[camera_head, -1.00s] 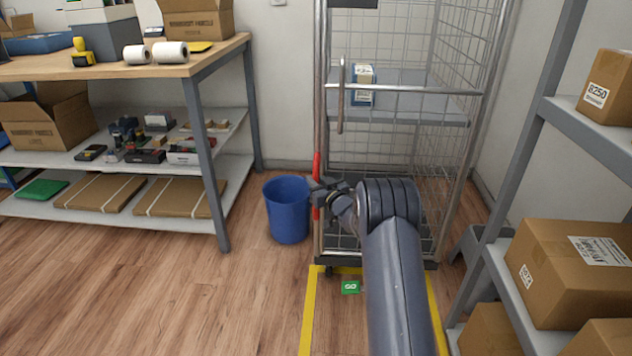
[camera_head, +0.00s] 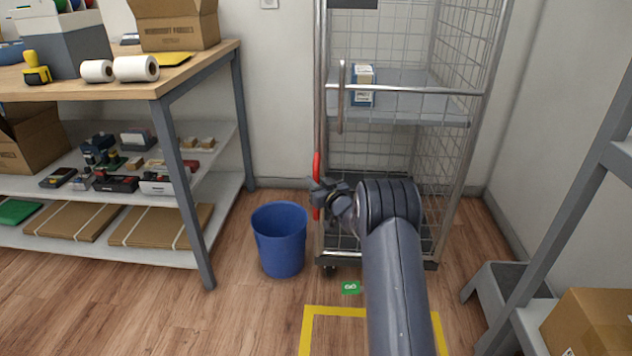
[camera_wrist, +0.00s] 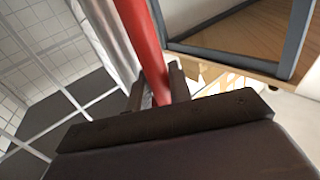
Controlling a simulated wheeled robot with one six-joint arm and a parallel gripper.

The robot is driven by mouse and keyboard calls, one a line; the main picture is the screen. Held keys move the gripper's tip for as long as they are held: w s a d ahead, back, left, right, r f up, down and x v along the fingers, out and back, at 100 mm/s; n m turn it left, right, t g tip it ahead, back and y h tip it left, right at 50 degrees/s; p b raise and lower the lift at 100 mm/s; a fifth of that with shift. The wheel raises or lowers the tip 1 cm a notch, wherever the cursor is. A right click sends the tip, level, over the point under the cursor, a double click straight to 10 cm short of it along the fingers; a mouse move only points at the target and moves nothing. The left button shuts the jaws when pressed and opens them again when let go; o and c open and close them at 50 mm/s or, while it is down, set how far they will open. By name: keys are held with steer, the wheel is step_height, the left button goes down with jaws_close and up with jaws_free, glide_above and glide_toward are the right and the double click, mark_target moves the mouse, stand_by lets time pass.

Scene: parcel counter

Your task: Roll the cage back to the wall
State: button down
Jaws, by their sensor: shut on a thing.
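The wire roll cage (camera_head: 395,105) stands upright ahead of me, close to the back wall. A grey shelf inside it (camera_head: 420,108) carries a small blue and white box (camera_head: 362,86). A red handle (camera_head: 317,185) runs up the cage's left front post. My gripper (camera_head: 328,198) is shut on this handle. The wrist view shows the red handle (camera_wrist: 148,50) between the two dark fingers (camera_wrist: 155,88). My arm hides part of the cage's base. A yellow floor outline (camera_head: 350,311) lies in front of the cage, with a green tag (camera_head: 351,287) between them.
A blue bin (camera_head: 280,240) stands on the floor just left of the cage. A workbench (camera_head: 190,65) with loaded shelves is at the left. A grey step stool (camera_head: 498,295) and a rack with a carton (camera_head: 590,325) are at the right. Floor before the bin is clear.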

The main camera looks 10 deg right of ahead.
steer(key=shift+w+r, duration=0.2)
steer(key=shift+d, duration=0.1)
steer(key=c, duration=1.3)
jaws_free()
steer(key=shift+w+f, duration=0.1)
steer(key=shift+w, duration=0.05)
steer(key=shift+c, duration=0.2)
steer(key=p+v, duration=0.2)
steer(key=v, duration=0.9)
steer(key=shift+p, duration=0.4)
steer(key=shift+w, duration=0.1)
steer(key=b+x, duration=0.2)
steer(key=x, duration=0.8)
steer(key=shift+w+f+b, duration=0.1)
steer(key=shift+w+b, duration=0.25)
steer(key=shift+b, duration=0.05)
steer(key=shift+s+a, duration=0.2)
steer(key=shift+a, duration=0.05)
